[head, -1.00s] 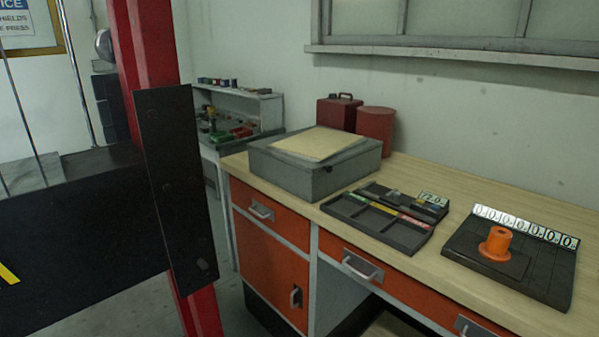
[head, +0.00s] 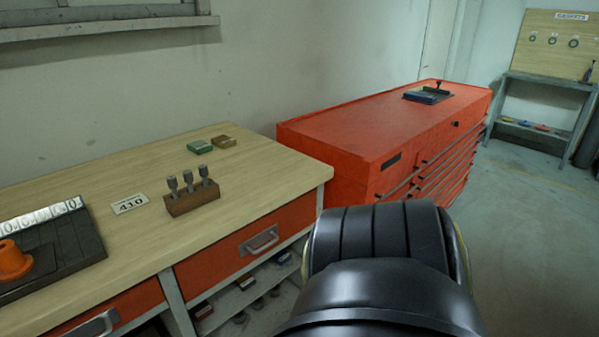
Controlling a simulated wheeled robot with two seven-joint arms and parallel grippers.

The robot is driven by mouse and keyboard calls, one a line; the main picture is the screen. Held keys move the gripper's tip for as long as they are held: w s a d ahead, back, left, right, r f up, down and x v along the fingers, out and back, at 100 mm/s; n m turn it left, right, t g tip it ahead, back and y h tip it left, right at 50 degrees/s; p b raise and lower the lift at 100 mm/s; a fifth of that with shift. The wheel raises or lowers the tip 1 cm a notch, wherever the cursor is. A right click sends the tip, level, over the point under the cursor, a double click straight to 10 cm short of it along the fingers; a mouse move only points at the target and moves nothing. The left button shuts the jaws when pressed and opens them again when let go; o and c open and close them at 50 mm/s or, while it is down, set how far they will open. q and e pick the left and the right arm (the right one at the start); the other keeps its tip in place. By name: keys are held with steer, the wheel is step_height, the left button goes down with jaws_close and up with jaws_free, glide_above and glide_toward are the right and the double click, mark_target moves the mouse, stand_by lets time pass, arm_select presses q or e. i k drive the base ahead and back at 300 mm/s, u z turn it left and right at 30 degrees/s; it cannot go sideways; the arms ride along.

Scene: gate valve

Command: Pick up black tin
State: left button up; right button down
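I cannot make out a black tin for certain in the head view. A small green tin (head: 200,147) and a small brown tin (head: 223,142) lie side by side near the back of the wooden workbench (head: 262,180). Dark boxes with pale or red labels (head: 245,282) sit on the shelf under the bench, too small to identify. A black rounded link of my arm fills the bottom centre-right and hides part of the floor and cabinet. Neither gripper shows.
A wooden block holding metal punches (head: 192,199), a "410" card (head: 130,204) and a dark tray with an orange part (head: 12,262) occupy the bench. A red tool cabinet (head: 360,130) stands beyond it. Open floor (head: 535,240) lies at the right.

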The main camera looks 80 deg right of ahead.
mark_target(245, 282)
steer(key=z, duration=2.2)
